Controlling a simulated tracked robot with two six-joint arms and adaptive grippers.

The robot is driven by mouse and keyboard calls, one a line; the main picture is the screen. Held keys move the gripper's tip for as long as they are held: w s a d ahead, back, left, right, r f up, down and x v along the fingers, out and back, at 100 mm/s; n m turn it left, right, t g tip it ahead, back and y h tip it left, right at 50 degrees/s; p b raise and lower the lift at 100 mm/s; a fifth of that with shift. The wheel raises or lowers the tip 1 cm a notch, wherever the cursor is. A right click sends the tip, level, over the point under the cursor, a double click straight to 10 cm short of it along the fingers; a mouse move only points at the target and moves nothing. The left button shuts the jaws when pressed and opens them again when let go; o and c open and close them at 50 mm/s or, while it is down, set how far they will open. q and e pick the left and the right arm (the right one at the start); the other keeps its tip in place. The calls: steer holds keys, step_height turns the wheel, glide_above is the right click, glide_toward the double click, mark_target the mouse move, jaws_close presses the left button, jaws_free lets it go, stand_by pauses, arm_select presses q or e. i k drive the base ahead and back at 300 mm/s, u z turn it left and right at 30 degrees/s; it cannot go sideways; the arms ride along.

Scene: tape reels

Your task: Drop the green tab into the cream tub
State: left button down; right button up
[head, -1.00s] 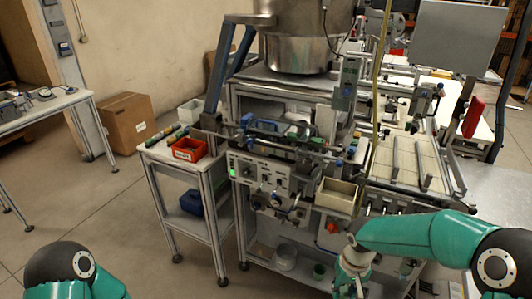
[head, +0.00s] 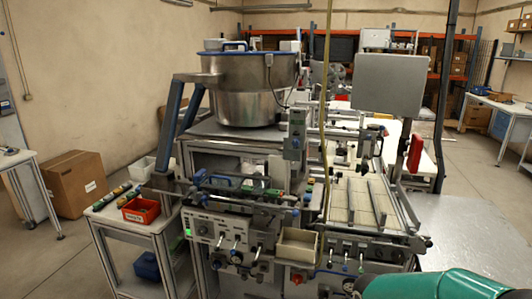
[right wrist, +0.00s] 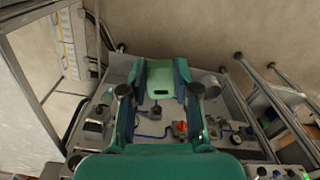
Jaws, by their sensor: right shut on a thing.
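The green tab (right wrist: 160,77), a pale green piece with a dark slot, is between the fingertips of my right gripper (right wrist: 160,85) in the right wrist view. The gripper is shut on it. In the head view only part of my right arm shows at the bottom right, and its gripper is out of frame. The cream tub (head: 298,246) is an open box at the front of the machine in the head view. I cannot make it out in the right wrist view. My left gripper is not in view.
A red bin (head: 141,210) stands on the side stand at the left of the machine. A large metal bowl (head: 247,88) sits on top. A grey panel (head: 391,82) stands at the right. Knobs and levers (head: 231,238) line the machine's front. A cardboard box (head: 75,184) is on the floor.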

mark_target(298, 254)
steer(key=z, duration=0.05)
steer(key=i, duration=1)
steer(key=u, duration=0.05)
